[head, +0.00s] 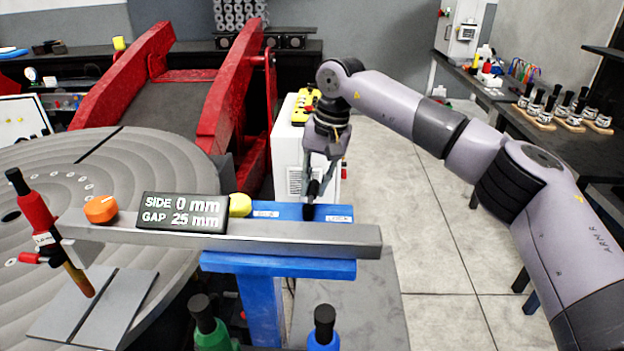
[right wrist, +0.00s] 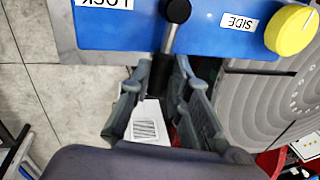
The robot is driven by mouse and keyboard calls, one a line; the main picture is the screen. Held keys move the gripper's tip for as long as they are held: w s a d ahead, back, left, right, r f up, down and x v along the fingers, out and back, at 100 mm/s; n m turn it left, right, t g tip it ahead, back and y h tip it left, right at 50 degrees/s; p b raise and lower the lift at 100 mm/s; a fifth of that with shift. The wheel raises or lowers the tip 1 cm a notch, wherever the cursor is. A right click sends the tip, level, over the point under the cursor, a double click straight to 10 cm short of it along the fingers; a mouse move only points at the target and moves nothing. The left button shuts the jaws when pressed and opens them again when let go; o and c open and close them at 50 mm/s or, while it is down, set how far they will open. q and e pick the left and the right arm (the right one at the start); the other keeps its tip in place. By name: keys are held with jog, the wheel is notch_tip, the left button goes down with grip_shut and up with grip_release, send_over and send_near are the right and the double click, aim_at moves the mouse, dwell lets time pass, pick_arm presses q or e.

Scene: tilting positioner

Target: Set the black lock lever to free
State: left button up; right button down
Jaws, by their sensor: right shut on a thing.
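The black lock lever (right wrist: 172,40) sits on the blue panel (right wrist: 215,28), with a round black hub, a metal shaft and a dark grip. My right gripper (right wrist: 158,88) is shut on the grip, one finger on each side, and the lever points out past the panel's edge. In the head view the right gripper (head: 313,185) reaches down to the lever (head: 309,211) behind the grey bar. A label reading LOCK (right wrist: 104,2) is beside the lever in the wrist view. No FREE label is readable. My left gripper is not in view.
A yellow knob (right wrist: 291,29) is beside the SIDE label (right wrist: 239,22). A grey bar (head: 300,238) with a display (head: 182,213) reading SIDE 0 mm, GAP 25 mm crosses in front. Open floor (head: 440,250) lies to the right.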

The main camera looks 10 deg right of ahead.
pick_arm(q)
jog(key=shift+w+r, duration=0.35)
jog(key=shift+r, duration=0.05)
pick_arm(e)
jog(key=shift+w+a+r+n, duration=0.15)
jog(key=shift+a+n, duration=0.15)
jog(key=shift+n, duration=0.3)
jog(key=c, duration=1.5)
grip_release()
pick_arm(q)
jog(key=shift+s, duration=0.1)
pick_arm(e)
jog(key=r, duration=0.4)
jog(key=d+r, duration=0.1)
jog(key=r, duration=0.2)
jog(key=d+r, duration=0.1)
jog(key=r, duration=0.3)
jog(key=shift+s+d+r, duration=0.1)
jog(key=shift+s+r, duration=0.2)
